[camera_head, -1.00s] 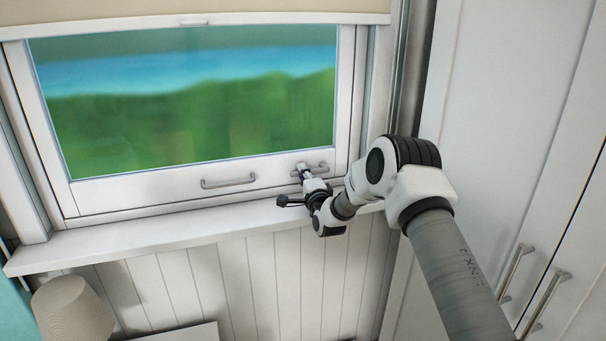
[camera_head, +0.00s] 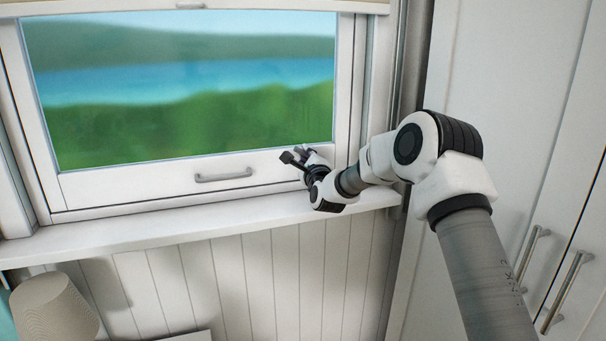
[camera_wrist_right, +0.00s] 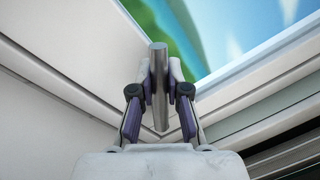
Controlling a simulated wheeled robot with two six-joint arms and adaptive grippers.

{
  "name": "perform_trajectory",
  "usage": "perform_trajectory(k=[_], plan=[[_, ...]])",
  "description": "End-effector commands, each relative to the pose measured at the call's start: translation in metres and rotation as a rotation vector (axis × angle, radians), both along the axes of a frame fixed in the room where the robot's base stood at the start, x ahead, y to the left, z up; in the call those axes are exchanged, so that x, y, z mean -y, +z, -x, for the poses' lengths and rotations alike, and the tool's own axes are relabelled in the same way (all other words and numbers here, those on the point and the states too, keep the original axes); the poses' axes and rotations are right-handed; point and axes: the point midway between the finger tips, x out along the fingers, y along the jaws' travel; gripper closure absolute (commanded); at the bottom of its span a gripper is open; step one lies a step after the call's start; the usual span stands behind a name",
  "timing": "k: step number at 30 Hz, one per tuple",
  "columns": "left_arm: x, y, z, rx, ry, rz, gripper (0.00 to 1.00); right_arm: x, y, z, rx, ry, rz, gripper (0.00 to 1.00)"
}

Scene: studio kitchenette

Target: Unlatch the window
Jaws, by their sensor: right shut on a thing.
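The window (camera_head: 190,185) has a white frame and stands in the wall ahead; it looks shut. My right gripper (camera_head: 308,155) is at the lower right of the frame. The right wrist view shows its fingers (camera_wrist_right: 158,75) shut on a grey metal bar, the latch handle (camera_wrist_right: 159,88), one finger on each side of it. In the head view the gripper covers the latch, so its angle is unclear there. My left gripper is not in view.
A fixed grey pull (camera_head: 223,174) sits on the bottom rail. A white sill (camera_head: 150,225) runs below, bare. A raised blind (camera_head: 190,5) hangs above. A tall white cupboard (camera_head: 530,120) stands close to my right arm. A lampshade (camera_head: 52,308) is at the lower left.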

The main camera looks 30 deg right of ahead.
Motion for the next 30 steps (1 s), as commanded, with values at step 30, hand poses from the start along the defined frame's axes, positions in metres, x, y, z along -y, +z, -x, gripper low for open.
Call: perform_trajectory(k=[30], plan=[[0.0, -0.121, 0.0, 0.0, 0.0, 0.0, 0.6, 0.053, 0.03, 0.015, 0.25, 0.002, -0.859, 1.0]])
